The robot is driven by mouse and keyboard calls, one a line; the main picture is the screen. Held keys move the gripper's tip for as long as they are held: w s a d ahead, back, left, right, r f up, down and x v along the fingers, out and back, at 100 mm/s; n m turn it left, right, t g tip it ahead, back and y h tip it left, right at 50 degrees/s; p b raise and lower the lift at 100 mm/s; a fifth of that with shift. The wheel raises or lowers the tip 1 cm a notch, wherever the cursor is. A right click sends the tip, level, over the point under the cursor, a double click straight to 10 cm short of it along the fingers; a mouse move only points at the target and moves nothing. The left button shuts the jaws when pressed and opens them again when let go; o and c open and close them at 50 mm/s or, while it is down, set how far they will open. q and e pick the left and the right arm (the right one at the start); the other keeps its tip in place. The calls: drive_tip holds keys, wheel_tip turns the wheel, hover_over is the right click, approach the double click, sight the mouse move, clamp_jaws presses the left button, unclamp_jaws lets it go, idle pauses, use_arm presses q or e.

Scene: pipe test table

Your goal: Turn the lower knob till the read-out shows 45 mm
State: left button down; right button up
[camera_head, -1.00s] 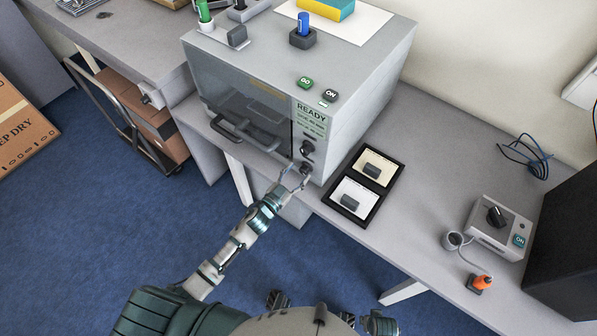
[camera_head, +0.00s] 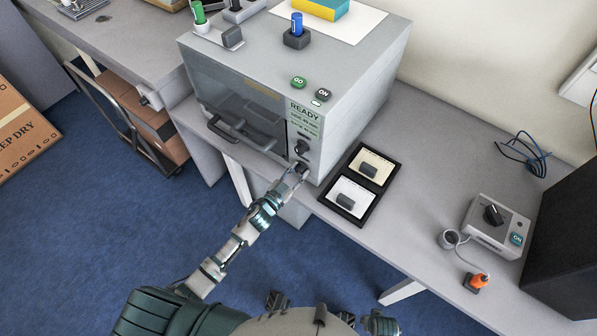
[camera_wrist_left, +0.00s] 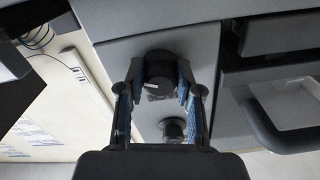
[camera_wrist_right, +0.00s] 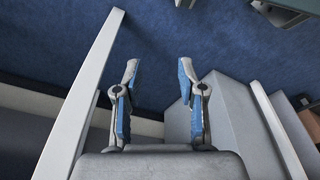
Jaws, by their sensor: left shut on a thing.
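The grey box machine (camera_head: 345,95) stands on the bench, with its read-out (camera_head: 304,115) on the front right strip. The read-out shows READY above smaller lines too small to read surely. The dark upper knob (camera_head: 301,147) is below the read-out and free. My left gripper (camera_head: 300,170) is at the lower knob under it, largely hidden by the fingers in the head view. In the left wrist view the fingers are shut on the lower knob (camera_wrist_left: 159,70), which has a white mark; the upper knob (camera_wrist_left: 172,128) also shows. My right gripper (camera_wrist_right: 158,78) is open and empty.
A dark door handle (camera_head: 222,130) sticks out left of the knobs. A black tray (camera_head: 328,203) with two cards lies on the bench to the right. Bare bench lies between.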

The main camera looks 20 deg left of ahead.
use_arm(q)
drive_tip(key=shift+d+m, duration=0.1)
drive_tip(key=shift+m, duration=0.2)
drive_tip(key=shift+m+p, duration=0.55)
drive_tip(key=shift+m, duration=0.55)
drive_tip(key=shift+a+f+m, duration=0.2)
drive_tip(key=shift+m, duration=0.5)
use_arm(e)
drive_tip(key=shift+s+d+f, duration=0.1)
drive_tip(key=shift+s+f, duration=0.35)
drive_tip(key=shift+f, duration=0.35)
drive_tip(key=shift+s+d+f, duration=0.1)
drive_tip(key=shift+s+f, duration=0.3)
drive_tip(key=shift+f, duration=0.35)
use_arm(q)
drive_tip(key=c, duration=0.8)
unclamp_jaws()
drive_tip(key=shift+o, duration=0.2)
drive_tip(key=shift+r, duration=0.1)
use_arm(e)
drive_tip(key=shift+a, duration=0.1)
